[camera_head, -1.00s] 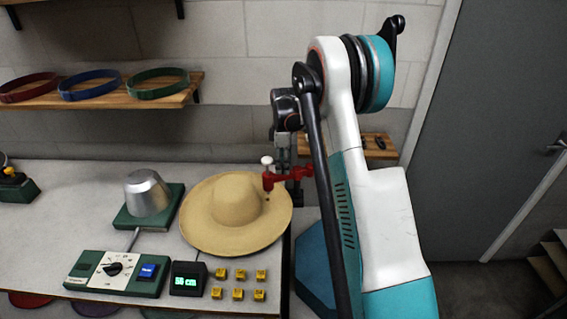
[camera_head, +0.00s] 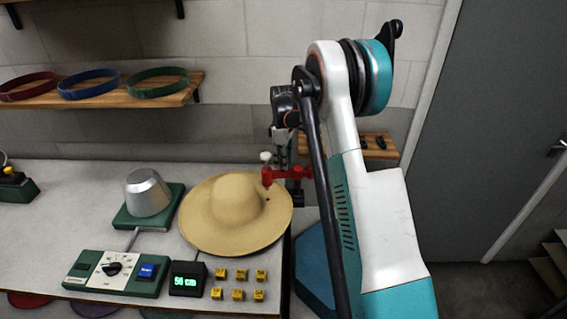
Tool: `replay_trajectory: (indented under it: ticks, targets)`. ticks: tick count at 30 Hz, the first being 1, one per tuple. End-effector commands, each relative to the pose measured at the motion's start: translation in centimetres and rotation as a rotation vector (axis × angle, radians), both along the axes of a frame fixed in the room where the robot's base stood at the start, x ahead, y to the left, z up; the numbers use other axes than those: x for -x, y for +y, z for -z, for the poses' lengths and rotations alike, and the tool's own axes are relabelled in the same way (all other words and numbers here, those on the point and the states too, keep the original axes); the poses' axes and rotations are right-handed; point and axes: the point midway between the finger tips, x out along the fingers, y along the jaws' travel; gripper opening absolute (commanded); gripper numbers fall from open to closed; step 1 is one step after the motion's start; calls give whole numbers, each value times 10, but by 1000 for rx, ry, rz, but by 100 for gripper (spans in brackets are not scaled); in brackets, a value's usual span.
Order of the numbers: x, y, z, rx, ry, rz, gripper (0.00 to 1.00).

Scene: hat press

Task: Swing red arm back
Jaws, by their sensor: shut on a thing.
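The red arm (camera_head: 274,174) is a short swing arm with a white knob (camera_head: 266,157) standing on its left end. It reaches left from a dark post, over the right side of the straw hat (camera_head: 226,205). The hat lies brim down at the bench's right end, with a small dark spot on its right side. My gripper (camera_head: 281,153) hangs by the knob end of the red arm, shut on it. The fingertips are small and partly hidden, so the exact hold is unclear.
A metal hat block (camera_head: 147,192) stands on a green base left of the hat. A dial panel (camera_head: 113,271), a "56 cm" display (camera_head: 188,278) and several yellow blocks (camera_head: 237,294) lie in front. A shelf (camera_head: 150,94) holds coloured bands.

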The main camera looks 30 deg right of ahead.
Motion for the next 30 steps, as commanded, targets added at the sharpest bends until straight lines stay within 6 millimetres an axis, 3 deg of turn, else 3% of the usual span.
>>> replay_trajectory:
  ticks: [30]
  targets:
    - [-32, -36, 0, 0, -1, 887, 0]
